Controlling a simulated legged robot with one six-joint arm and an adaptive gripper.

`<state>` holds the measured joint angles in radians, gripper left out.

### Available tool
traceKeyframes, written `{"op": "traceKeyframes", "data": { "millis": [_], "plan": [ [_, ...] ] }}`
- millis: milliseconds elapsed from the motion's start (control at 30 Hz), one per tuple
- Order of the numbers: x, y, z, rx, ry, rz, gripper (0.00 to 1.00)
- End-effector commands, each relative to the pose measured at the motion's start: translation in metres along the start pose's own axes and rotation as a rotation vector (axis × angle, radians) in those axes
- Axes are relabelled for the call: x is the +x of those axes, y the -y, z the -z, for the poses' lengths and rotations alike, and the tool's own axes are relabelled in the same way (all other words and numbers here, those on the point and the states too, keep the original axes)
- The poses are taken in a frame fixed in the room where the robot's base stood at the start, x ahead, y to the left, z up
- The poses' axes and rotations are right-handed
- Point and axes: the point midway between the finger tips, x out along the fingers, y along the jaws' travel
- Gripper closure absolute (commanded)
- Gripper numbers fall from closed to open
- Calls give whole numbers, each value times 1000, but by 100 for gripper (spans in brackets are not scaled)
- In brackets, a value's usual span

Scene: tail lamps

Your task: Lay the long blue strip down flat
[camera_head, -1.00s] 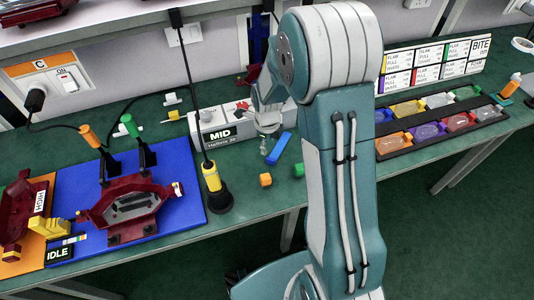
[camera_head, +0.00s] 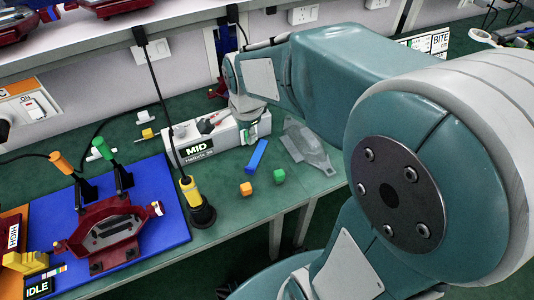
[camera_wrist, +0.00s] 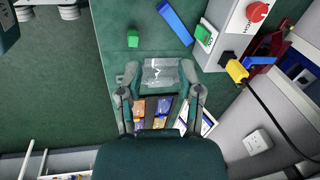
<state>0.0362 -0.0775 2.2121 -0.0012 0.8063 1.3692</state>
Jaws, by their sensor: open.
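The long blue strip (camera_head: 257,155) lies on the green table in front of the right end of the MID box (camera_head: 205,140). It also shows at the top of the wrist view (camera_wrist: 175,22). I cannot tell whether it rests on its broad face or on an edge. My gripper (camera_wrist: 159,70) is open in the wrist view, and the strip lies beyond its fingertips, apart from them. A clear piece (camera_wrist: 160,72) appears between the fingers; the head view shows a clear piece (camera_head: 310,148) on the table right of the strip. My fingers are not clear in the head view.
An orange cube (camera_head: 246,189) and a green cube (camera_head: 279,176) sit near the table's front edge, in front of the strip. A black and yellow tool (camera_head: 195,203) stands upright left of them. A blue mat (camera_head: 165,220) bears a dark red fixture (camera_head: 105,228).

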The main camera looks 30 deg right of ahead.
Motion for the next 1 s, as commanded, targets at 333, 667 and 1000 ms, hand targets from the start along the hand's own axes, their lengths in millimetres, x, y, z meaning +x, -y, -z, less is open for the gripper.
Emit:
{"op": "traceKeyframes", "data": {
  "millis": [333,667,1000],
  "plan": [
    [-65,-51,-16,-636,-65,127,53],
    [-100,-103,-29,-1211,-189,202,53],
    [-105,-119,-33,-1396,-237,211,53]
  ]
}}
